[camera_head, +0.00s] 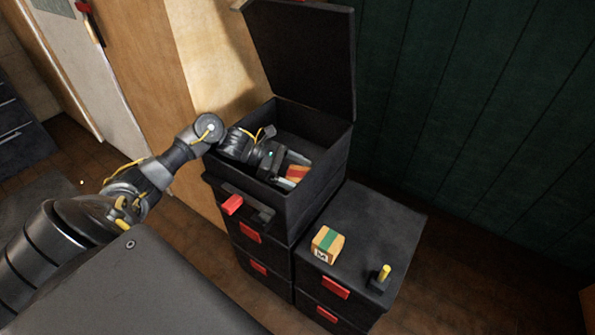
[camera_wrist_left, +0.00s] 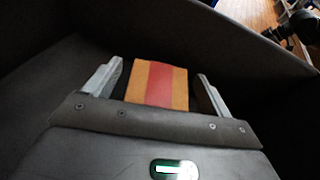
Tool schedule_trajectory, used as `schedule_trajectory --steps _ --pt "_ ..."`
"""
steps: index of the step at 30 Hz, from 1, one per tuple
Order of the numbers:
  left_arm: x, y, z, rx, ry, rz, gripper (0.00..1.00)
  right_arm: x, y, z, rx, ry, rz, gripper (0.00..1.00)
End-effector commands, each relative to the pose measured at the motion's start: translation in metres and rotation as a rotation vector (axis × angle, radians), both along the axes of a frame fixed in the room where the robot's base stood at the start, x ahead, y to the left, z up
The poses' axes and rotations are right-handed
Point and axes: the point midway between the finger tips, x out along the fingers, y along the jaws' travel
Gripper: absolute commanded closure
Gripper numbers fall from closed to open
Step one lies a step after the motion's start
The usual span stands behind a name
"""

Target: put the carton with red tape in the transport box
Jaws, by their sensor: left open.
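The carton with red tape (camera_head: 297,173) is inside the open black transport box (camera_head: 321,178), near its front right. It also shows in the left wrist view (camera_wrist_left: 157,84), orange-brown with a red stripe. My left gripper (camera_head: 289,170) reaches down into the box. Its two fingers (camera_wrist_left: 158,84) stand on either side of the carton, open, with a gap visible on each side. The carton's underside is hidden, so I cannot tell whether it rests on the box floor. My right gripper is not in view.
The box's lid (camera_head: 303,50) stands open at the back. A carton with green tape (camera_head: 327,244) sits on a lower black case (camera_head: 376,222) at right, near a yellow-topped peg (camera_head: 384,273). A green panelled wall (camera_head: 470,110) is behind.

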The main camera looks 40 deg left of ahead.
Motion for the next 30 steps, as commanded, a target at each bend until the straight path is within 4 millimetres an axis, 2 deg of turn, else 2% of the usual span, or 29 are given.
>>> schedule_trajectory --steps 1,3,6,12,18,30 --pt "0.000 0.000 0.009 -0.001 0.000 0.000 0.17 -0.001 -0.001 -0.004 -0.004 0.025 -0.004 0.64" --pt "-0.007 0.018 0.008 0.005 0.000 0.002 0.17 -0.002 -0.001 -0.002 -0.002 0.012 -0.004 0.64" --pt "-0.015 0.034 0.015 0.005 0.002 0.001 0.17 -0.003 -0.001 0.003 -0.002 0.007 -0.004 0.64" --pt "-0.025 0.057 0.027 0.002 0.000 0.001 0.17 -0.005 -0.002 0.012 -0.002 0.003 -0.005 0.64" --pt "-0.028 0.063 0.031 0.000 0.000 0.000 0.17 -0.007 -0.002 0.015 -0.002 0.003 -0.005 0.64" --pt "-0.028 0.063 0.031 -0.001 -0.001 0.000 0.17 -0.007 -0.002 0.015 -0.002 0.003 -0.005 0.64"
